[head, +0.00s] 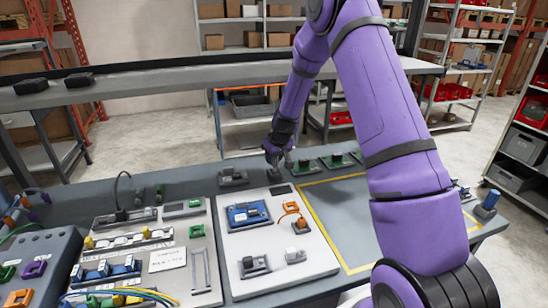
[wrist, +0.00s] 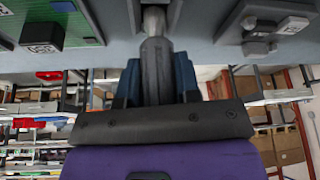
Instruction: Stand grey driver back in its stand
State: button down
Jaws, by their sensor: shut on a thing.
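My gripper (head: 277,152) is over the back part of the bench in the head view. In the wrist view, my gripper (wrist: 157,85) has its blue-grey fingers shut on a dark grey cylinder, the grey driver (wrist: 157,62). A paler, narrower end of the driver points away from the gripper toward the bench top. In the head view a small grey shape below the gripper is too small to tell driver from stand. I cannot tell whether the driver touches its stand.
A grey fixture (head: 233,177) stands left of the gripper, and green boards (head: 305,166) stand to its right. A white panel (head: 300,252) with a blue tray (head: 247,215) lies in front. A blue-topped thing (head: 487,204) stands far right. The yellow-outlined area (head: 340,205) looks clear.

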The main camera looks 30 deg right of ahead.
jog(key=shift+f, duration=0.6)
jog(key=c, duration=0.8)
grip_release()
jog(key=w+v, duration=0.1)
jog(key=v, duration=1.2)
jog(key=s+a+r, duration=0.4)
jog(key=s+r, duration=0.4)
jog(key=r, duration=0.1)
jog(key=s+a+r, duration=0.4)
jog(key=s+r, duration=0.5)
jog(key=shift+m+t, duration=0.3)
jog(key=s+a+r, duration=0.1)
jog(key=s, duration=0.6)
jog(key=s+a+r, duration=0.1)
jog(key=s, duration=0.7)
jog(key=s+a+r, duration=0.1)
jog(key=s, duration=0.6)
jog(key=shift+s+r, duration=0.3)
jog(key=shift+s, duration=0.1)
